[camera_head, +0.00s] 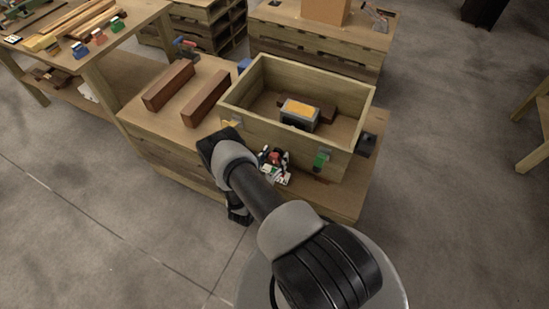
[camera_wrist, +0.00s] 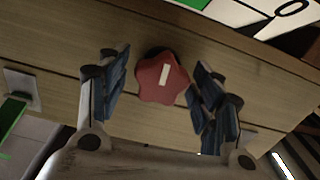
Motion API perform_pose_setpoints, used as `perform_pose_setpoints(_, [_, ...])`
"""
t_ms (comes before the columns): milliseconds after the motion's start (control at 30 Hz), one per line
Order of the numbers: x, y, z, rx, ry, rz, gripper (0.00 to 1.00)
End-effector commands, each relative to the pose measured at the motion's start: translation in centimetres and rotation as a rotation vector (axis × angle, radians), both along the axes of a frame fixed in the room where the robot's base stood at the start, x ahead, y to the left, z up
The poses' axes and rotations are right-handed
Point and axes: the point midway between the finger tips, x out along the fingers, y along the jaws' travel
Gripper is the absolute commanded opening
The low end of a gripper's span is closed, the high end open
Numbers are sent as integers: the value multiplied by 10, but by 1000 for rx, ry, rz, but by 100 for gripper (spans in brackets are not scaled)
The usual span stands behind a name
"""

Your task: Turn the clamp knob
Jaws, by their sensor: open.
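In the wrist view a red lobed knob (camera_wrist: 162,78) with a white bar mark sits on a wooden plank face. The white bar stands nearly upright in the picture, tilted slightly. My gripper (camera_wrist: 160,90) is open, with one blue-padded finger on each side of the knob and a gap on both sides. In the head view my arm reaches to the front of a wooden crate (camera_head: 243,125). My gripper's fingers and most of the knob area are hidden there behind my arm; a small red spot shows beside it, too small to tell.
The crate holds a grey box with a yellow top (camera_head: 300,110). Two brown blocks (camera_head: 205,98) lie on the bench left of the crate. A green part (camera_head: 320,160) is on the crate's front. A table with tools (camera_head: 85,30) stands at the back left.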

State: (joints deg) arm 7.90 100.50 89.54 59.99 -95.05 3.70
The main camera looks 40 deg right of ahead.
Motion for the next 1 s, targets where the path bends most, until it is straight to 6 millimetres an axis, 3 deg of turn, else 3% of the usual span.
perform_pose_setpoints(133, [0,0,0,0,0,0,58])
perform_pose_setpoints(800, [0,0,0,0,0,0,15])
perform_pose_setpoints(1000, [0,0,0,5,-13,0,15])
